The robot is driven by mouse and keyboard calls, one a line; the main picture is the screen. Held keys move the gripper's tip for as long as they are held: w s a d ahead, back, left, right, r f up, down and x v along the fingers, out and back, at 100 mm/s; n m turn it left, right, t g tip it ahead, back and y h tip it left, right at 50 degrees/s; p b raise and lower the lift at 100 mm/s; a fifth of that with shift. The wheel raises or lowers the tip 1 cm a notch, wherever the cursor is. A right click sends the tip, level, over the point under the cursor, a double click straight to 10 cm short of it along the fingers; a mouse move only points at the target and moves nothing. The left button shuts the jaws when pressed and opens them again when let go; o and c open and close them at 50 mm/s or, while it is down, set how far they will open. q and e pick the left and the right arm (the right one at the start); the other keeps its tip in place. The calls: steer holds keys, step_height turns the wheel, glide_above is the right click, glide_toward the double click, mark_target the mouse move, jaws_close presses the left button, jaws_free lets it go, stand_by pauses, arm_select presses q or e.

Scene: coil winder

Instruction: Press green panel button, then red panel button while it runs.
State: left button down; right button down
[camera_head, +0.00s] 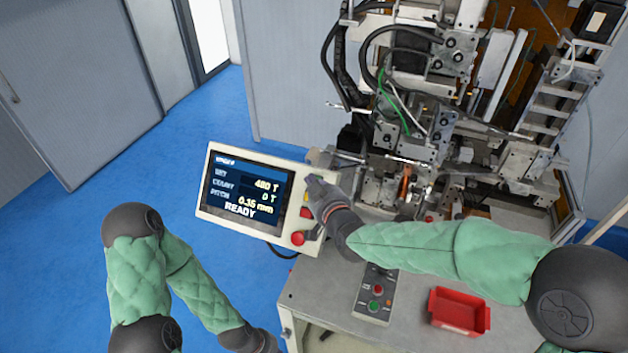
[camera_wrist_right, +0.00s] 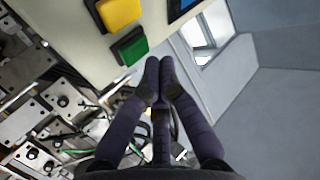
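The control panel (camera_head: 203,207) is a cream box with a screen (camera_head: 246,192) reading READY, 480 T, count 0 T and 0.35 mm. On its right side are a square red button (camera_head: 306,212), a yellow button (camera_head: 305,197) and a round red knob (camera_head: 297,238). My right gripper (camera_head: 313,183) is at the panel's upper right and hides most of the green button there. In the right wrist view, its fingers (camera_wrist_right: 159,64) are together and empty, close beside the green button (camera_wrist_right: 130,47); contact cannot be told. The yellow button (camera_wrist_right: 119,14) shows beyond.
The coil winder (camera_head: 420,120) stands behind and right of the panel. A small button box (camera_head: 370,305) and a red bin (camera_head: 458,312) are on the grey table (camera_head: 320,295), below my right arm. Blue floor lies open at left.

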stand_by(0.8)
steer(key=shift+w+d+f+b, duration=0.1)
steer(key=shift+w+f+b, duration=0.2)
steer(key=shift+b, duration=0.25)
